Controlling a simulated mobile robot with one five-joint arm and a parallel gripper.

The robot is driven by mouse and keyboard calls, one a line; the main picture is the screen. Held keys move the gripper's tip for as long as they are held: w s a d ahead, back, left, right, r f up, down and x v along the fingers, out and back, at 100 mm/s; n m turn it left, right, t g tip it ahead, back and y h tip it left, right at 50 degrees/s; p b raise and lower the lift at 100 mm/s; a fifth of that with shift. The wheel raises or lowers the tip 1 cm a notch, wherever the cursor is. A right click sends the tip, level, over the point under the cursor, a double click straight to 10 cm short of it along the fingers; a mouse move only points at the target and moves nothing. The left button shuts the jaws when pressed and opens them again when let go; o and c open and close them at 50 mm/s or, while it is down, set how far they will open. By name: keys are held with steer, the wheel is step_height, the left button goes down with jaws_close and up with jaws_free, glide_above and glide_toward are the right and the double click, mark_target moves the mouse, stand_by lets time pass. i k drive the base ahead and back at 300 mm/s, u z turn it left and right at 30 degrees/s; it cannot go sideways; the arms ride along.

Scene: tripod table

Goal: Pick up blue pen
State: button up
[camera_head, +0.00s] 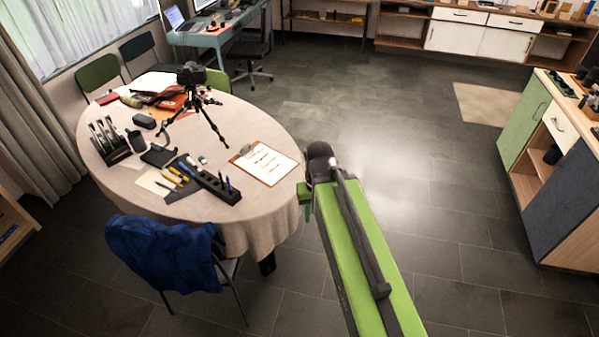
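A round table (115,190) with a pale cloth stands at the left. A long black organizer (210,184) lies near its front edge. Thin upright pens (228,184) stick out of its right end; one looks dark blue, but they are too small to be sure of the colour. My green arm reaches up from the bottom right, and its end, with my gripper (306,200), is just off the table's right edge, to the right of the organizer and apart from it. The fingers are too small and partly hidden to show whether they are open.
A clipboard (268,163) lies between the organizer and my arm. A tripod with a camera (198,95) stands farther back. A chair with a blue jacket (165,252) is at the table's front. The floor (385,150) beyond my arm is clear.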

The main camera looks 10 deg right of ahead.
mark_target(230, 189)
steer(key=u, duration=0.05)
steer(key=i, duration=1.3)
steer(key=u, duration=0.85)
steer(key=k, duration=0.1)
steer(key=u, duration=2)
steer(key=k, duration=0.85)
steer(key=z, duration=0.15)
steer(key=i, duration=0.85)
